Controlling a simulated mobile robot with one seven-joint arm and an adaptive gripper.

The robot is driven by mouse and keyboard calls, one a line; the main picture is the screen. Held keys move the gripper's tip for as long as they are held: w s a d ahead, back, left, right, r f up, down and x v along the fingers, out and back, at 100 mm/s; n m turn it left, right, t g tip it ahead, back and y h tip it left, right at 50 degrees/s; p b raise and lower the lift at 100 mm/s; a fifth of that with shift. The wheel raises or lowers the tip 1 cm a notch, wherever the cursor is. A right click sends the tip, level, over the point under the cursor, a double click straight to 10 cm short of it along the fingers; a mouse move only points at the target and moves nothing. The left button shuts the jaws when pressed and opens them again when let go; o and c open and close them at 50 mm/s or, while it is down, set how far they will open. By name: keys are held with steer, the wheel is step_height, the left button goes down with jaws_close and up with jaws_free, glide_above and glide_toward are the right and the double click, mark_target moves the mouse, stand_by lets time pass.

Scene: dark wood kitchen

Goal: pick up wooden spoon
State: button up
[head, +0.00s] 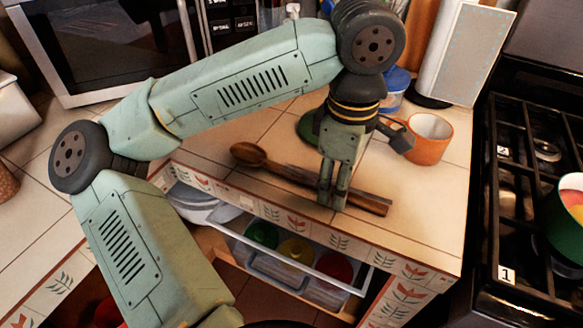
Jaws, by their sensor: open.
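The wooden spoon (278,170) lies on the tiled counter near its front edge. Its round bowl points left and its handle runs right and toward the front edge. My gripper (333,200) points down at the middle of the handle, with its fingertips overlapping the handle in the head view. Its fingers are open with a narrow gap between them. The fingers hide part of the handle, and I cannot tell whether they touch it or straddle it.
An orange mug (430,146) stands right of my gripper, with a blue-lidded jar (396,86) behind. A green item (306,127) is partly hidden behind my gripper. Below the counter, an open drawer (272,272) holds colored bowls. The stove (520,200) is at right.

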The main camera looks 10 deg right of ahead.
steer(key=shift+f, duration=0.15)
jaws_close()
stand_by(0.4)
